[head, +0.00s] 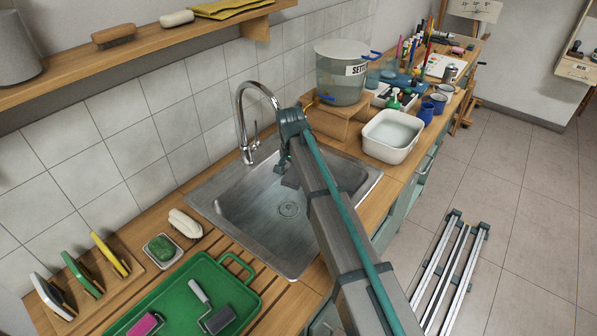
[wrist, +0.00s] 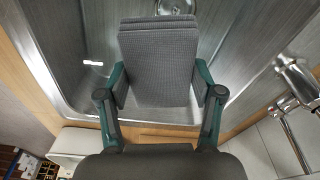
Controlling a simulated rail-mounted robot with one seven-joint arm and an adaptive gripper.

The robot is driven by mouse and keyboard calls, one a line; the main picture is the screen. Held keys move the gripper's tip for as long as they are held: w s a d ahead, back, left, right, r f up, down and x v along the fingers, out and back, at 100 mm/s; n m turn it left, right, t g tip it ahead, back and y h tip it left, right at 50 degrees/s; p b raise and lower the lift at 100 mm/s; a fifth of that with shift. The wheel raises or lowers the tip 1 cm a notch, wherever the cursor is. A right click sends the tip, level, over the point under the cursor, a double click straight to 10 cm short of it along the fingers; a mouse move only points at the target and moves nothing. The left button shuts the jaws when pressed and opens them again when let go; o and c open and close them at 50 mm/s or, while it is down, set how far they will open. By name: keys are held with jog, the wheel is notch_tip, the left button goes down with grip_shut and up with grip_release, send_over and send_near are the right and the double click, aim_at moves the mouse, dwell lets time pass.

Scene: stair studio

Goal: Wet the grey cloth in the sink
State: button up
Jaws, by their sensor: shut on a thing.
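My gripper (wrist: 159,92) is shut on the grey cloth (wrist: 158,62), a folded, waffle-textured piece held between the two fingers in the wrist view. The cloth is over the sink (wrist: 85,60), whose metal basin shows behind it. In the head view the sink (head: 237,207) is set in the wooden counter, and my arm reaches across its right part. My gripper (head: 287,170) is at the back of the basin, near the tap (head: 243,110); only a bit of the cloth (head: 291,180) shows there. The tap also shows at the right of the wrist view (wrist: 298,90). I cannot tell whether water runs.
A green tray (head: 245,293) with rollers lies left of the sink. A white basin (head: 392,134) and a clear bucket (head: 341,73) on a wooden stand (head: 340,123) are to the right. A shelf (head: 130,57) overhangs the counter's left. The sink floor around the drain looks clear.

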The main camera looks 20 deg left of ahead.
jog(key=shift+a+f, duration=0.5)
jog(key=shift+f, duration=0.3)
notch_tip(320, 180, down, 11)
jog(key=b, duration=0.4)
jog(key=shift+d+b, duration=0.25)
jog(key=shift+b, duration=0.15)
jog(key=shift+w+r, duration=0.1)
jog(key=shift+r+p, duration=2.8)
jog(key=shift+r, duration=2.8)
